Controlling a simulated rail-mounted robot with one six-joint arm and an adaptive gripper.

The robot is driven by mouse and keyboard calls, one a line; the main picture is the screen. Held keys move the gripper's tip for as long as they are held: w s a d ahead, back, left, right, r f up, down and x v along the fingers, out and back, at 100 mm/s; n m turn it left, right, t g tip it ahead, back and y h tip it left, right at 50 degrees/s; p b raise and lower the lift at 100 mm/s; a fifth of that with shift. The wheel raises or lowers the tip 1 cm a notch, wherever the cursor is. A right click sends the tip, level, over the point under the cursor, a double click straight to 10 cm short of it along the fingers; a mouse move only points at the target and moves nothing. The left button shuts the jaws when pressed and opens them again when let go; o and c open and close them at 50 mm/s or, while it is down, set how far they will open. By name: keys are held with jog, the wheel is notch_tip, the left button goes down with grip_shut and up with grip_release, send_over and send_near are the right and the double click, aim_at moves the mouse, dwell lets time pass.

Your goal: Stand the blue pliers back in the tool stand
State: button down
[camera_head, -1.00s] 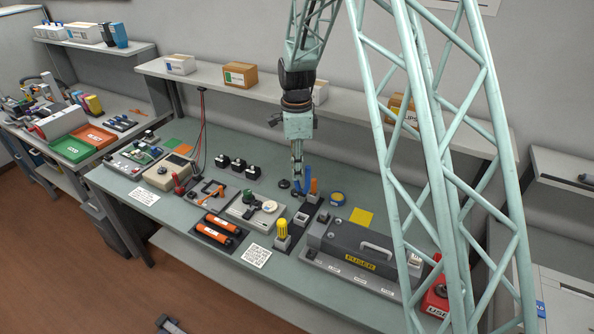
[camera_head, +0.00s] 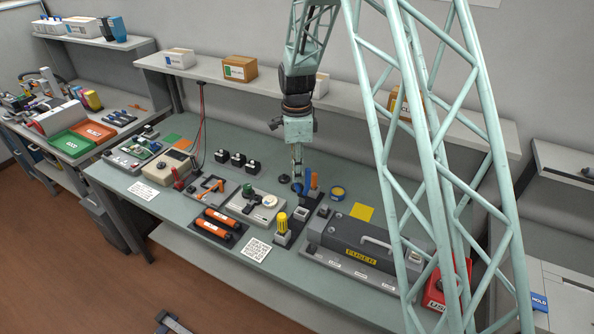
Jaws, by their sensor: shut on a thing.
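My gripper (camera_head: 297,176) points down in the middle of the bench. It is shut on the blue pliers (camera_head: 307,174), whose blue handle shows just right of the fingers. The pliers look roughly upright. Their lower part is small and partly hidden, so I cannot tell how deep they sit in the dark tool stand (camera_head: 304,204). An orange-handled tool (camera_head: 314,181) stands upright in the stand, close to the right of the blue handle.
The grey fuser unit (camera_head: 365,247) lies to the right. A tray with a white round part (camera_head: 268,202) is to the left. A shelf (camera_head: 350,96) runs behind my arm.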

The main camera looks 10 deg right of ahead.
aim_at(297, 185)
jog(key=shift+f+b, duration=0.4)
jog(key=shift+f, duration=0.9)
jog(key=shift+f+b, duration=1.9)
jog(key=shift+f, duration=0.7)
dwell(2.9)
jog(key=c, duration=2.6)
grip_release()
jog(key=shift+r, duration=0.15)
